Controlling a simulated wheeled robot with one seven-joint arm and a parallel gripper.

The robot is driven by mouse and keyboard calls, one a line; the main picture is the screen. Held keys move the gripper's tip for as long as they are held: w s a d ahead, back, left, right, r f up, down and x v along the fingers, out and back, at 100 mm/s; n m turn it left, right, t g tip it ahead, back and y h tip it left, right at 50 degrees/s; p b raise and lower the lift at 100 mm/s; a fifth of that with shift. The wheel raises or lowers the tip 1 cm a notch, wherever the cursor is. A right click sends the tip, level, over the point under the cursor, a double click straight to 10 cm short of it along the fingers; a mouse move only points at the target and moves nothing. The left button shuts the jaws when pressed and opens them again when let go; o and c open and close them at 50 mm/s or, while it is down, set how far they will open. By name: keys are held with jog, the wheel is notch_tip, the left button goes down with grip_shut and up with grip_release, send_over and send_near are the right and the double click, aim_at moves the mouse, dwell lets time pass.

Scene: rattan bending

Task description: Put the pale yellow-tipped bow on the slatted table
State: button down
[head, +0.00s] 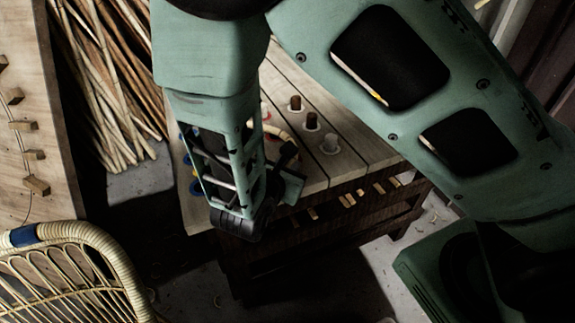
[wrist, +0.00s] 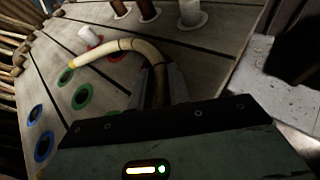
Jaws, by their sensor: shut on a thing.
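In the head view only a bit of the bow (head: 279,132) shows behind my wrist, and my gripper (head: 290,160) is at the slatted table's near edge. The slatted table (wrist: 110,100) lies under the bow, with blue, green and red rings around dark holes. I cannot tell whether the bow touches the tabletop.
Brown and white pegs (head: 312,121) stand on the table's far part. A white peg (wrist: 89,36) stands near the bow's curve. A wicker chair (head: 75,260) is at the lower left, loose canes (head: 110,80) behind it, and a wooden board with blocks (head: 30,150) at the left.

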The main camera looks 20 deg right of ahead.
jog(key=shift+f, duration=0.15)
jog(key=c, duration=1.3)
grip_release()
jog(key=shift+s+a+r, duration=0.15)
jog(key=shift+a+r, duration=0.05)
jog(key=shift+r, duration=0.05)
jog(key=v, duration=1.1)
jog(key=s+d+r+m+g+y, duration=0.3)
jog(key=s+d+m+g, duration=0.2)
jog(key=s+m+g, duration=0.35)
jog(key=s+a+r+m+y, duration=0.1)
jog(key=m+y, duration=0.1)
jog(key=m, duration=0.1)
jog(key=s+a+r+m+y, duration=0.1)
jog(key=r+m+y, duration=0.1)
jog(key=m, duration=0.1)
jog(key=s+a+r+m+g+y, duration=0.1)
jog(key=s+m+y, duration=0.1)
jog(key=m+y, duration=0.1)
jog(key=shift+r, duration=0.25)
